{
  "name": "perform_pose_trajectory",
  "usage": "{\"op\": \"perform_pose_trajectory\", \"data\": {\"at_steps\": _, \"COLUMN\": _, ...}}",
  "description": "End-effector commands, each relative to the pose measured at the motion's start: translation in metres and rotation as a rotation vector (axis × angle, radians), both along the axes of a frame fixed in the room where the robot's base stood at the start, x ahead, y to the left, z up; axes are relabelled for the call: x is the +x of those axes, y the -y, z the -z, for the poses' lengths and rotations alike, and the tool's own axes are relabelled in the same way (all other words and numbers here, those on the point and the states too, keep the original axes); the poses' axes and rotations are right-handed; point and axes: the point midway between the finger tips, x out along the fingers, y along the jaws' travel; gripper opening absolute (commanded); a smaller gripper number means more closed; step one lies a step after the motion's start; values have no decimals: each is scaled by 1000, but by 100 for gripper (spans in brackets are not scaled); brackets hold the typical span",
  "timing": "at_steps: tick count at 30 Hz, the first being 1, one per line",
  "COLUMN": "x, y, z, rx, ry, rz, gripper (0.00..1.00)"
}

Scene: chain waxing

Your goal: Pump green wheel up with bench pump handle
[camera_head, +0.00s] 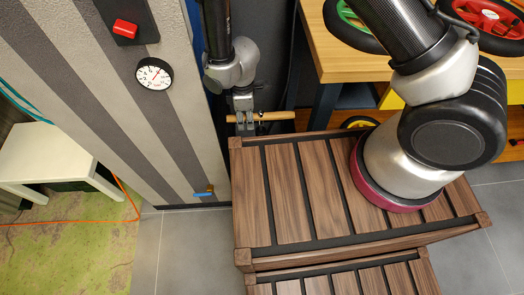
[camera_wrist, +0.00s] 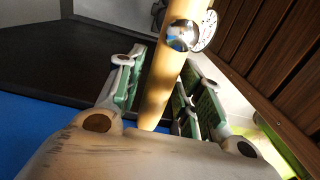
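The wooden pump handle (camera_head: 278,116) is a light bar lying crosswise near the top middle of the head view. My gripper (camera_head: 243,112) is at its left part, with the fingers pointing down. In the wrist view the handle (camera_wrist: 160,90) runs between my two fingers, with a shiny metal piece (camera_wrist: 180,36) on it. A narrow dark gap shows between the left finger and the handle; contact on the right cannot be told. The green wheel (camera_head: 345,18) lies on the wooden bench at the top, partly cut off and partly hidden by my arm. The pump body is not clearly visible.
A red wheel (camera_head: 487,18) lies on the bench (camera_head: 335,60), and a yellow wheel (camera_head: 360,122) is below it. A round gauge (camera_head: 154,74) and a red switch (camera_head: 125,29) are on the striped panel at left. A white table (camera_head: 55,155) stands far left.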

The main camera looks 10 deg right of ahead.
Motion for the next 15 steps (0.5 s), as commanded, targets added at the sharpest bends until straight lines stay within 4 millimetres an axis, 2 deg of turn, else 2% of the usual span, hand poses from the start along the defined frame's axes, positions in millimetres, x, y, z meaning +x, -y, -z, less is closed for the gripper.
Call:
{"op": "perform_pose_trajectory", "data": {"at_steps": 1, "x": 0, "y": 0, "z": 0, "rx": 0, "ry": 0, "rz": 0, "gripper": 21}}
{"op": "perform_pose_trajectory", "data": {"at_steps": 4, "x": 0, "y": 0, "z": 0, "rx": 0, "ry": 0, "rz": 0, "gripper": 2}}
{"op": "perform_pose_trajectory", "data": {"at_steps": 5, "x": 0, "y": 0, "z": 0, "rx": 0, "ry": 0, "rz": 0, "gripper": 0}}
{"op": "perform_pose_trajectory", "data": {"at_steps": 11, "x": 0, "y": 0, "z": -6, "rx": 1, "ry": 1, "rz": 0, "gripper": 0}}
{"op": "perform_pose_trajectory", "data": {"at_steps": 15, "x": 1, "y": -2, "z": -39, "rx": 6, "ry": 4, "rz": 0, "gripper": 0}}
